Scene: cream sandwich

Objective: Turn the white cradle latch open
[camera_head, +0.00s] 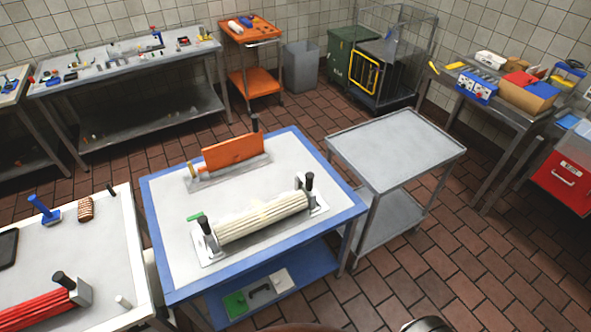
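A cream ribbed roll (262,216) lies in a white cradle (209,253) on the blue-edged table (160,232). An upright with a black knob stands at each end of the cradle, one at the left (206,226) and one at the right (309,181). I cannot tell from this view which part is the latch or how it is turned. Neither of my grippers shows in the head view. Only a small dark and pale piece shows at the bottom edge, right of centre, too cut off to identify.
Behind the cradle, an orange block (233,152) stands in a grey holder. A bare grey cart (395,150) stands to the right. At the left, a white-edged table (110,240) carries a red ribbed roll (38,308). Tiled floor is open at lower right.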

